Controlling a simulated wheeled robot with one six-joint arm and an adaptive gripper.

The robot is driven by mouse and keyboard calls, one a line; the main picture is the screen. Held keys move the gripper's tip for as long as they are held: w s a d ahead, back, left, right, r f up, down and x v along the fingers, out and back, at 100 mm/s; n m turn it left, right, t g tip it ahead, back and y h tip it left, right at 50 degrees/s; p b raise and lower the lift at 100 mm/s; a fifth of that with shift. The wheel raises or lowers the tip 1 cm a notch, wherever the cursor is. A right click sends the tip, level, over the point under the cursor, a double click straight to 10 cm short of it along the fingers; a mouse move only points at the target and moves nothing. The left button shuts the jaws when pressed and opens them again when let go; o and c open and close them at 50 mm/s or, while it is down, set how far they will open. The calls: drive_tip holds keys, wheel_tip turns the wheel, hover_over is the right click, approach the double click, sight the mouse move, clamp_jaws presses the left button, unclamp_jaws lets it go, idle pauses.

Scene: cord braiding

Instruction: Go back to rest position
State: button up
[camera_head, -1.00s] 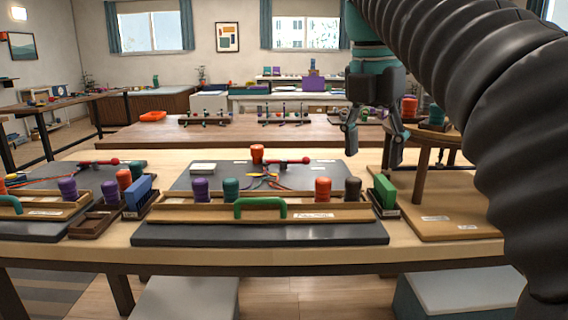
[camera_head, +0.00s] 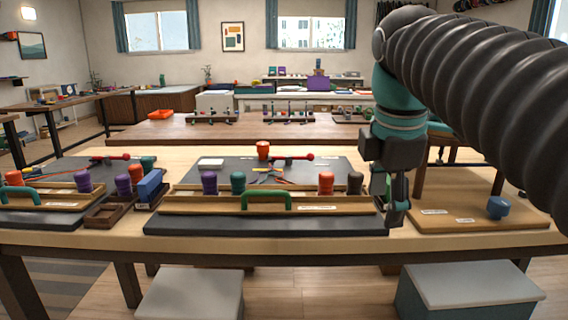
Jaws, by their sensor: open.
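My gripper (camera_head: 397,218) hangs at the right end of the dark board (camera_head: 270,224), pointing down. Its fingers are open, and I see nothing held between them. It hides the board's right corner and the place where a green block stood. On the board, a wooden rack with a green handle (camera_head: 266,197) holds purple (camera_head: 209,182), teal (camera_head: 238,183), orange (camera_head: 326,183) and brown (camera_head: 355,183) spools. Behind it, coloured cords (camera_head: 268,175) lie on a dark mat near a red-knobbed tool (camera_head: 293,159).
A blue block (camera_head: 149,187) and small tray stand at left by a second rack. Two stools (camera_head: 468,286) (camera_head: 192,294) stand below the table's front edge.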

drive_tip(key=s+f+m+t, duration=0.1)
drive_tip(key=s+f+m, duration=0.4)
drive_tip(key=f+m, duration=0.4)
drive_tip(key=s+f+m+t, duration=0.2)
drive_tip(key=s+f+m, duration=0.3)
drive_tip(key=f+m, duration=0.4)
wheel_tip(320, 180, down, 4)
drive_tip(key=shift+s+d+f+m+y, duration=0.2)
drive_tip(key=shift+s+f+m+y, duration=0.1)
drive_tip(key=shift+s+y, duration=0.1)
